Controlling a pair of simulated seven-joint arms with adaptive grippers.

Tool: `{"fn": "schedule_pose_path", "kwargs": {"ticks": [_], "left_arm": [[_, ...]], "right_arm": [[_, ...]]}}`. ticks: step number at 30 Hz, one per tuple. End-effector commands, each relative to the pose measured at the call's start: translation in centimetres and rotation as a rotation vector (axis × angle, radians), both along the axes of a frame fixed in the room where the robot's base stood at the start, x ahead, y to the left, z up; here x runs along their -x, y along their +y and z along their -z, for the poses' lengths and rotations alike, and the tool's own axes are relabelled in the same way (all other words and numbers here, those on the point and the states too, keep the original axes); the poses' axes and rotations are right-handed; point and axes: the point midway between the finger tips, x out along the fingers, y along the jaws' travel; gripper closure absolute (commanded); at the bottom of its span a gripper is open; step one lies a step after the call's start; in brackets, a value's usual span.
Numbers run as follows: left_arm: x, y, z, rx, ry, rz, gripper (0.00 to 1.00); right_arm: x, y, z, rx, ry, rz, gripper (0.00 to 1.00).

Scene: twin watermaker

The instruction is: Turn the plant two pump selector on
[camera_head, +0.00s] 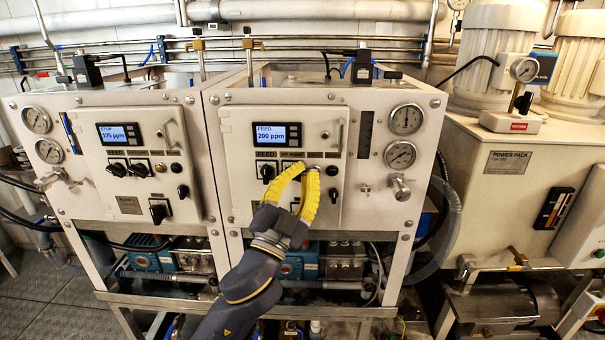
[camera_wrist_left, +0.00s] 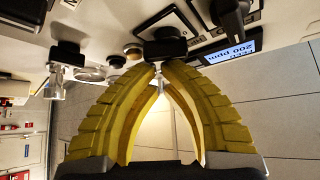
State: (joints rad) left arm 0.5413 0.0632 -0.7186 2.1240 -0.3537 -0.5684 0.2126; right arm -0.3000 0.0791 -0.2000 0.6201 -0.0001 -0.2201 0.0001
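The plant two panel (camera_head: 237,180) is the right white cabinet in the head view, its display (camera_head: 278,133) reading FEED 200 ppm. The display also shows upside down in the left wrist view (camera_wrist_left: 235,48). My left gripper (camera_head: 307,168) has yellow fingers arched in front of this panel, tips drawn nearly together. In the left wrist view the fingertips (camera_wrist_left: 159,65) are right at a black selector knob (camera_wrist_left: 165,47), which looks wider than the gap between them. In the head view the fingers hide that knob. Contact is unclear. My right gripper is not in view.
A black feed knob (camera_head: 267,172) and another black knob (camera_head: 333,195) flank the fingers. Gauges (camera_head: 401,155) and a valve handle (camera_head: 400,188) are at the right. The plant one cabinet (camera_head: 90,180) stands left; the power pack (camera_head: 510,163) stands right.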

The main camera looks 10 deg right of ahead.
Motion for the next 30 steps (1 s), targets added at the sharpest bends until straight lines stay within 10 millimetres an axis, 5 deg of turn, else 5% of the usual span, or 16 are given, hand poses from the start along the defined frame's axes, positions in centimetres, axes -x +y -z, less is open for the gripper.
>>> {"fn": "schedule_pose_path", "kwargs": {"ticks": [30], "left_arm": [[0.05,-0.24,0.61,-0.255,-0.047,0.000,1.00]], "right_arm": [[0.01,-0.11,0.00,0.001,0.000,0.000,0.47]]}}
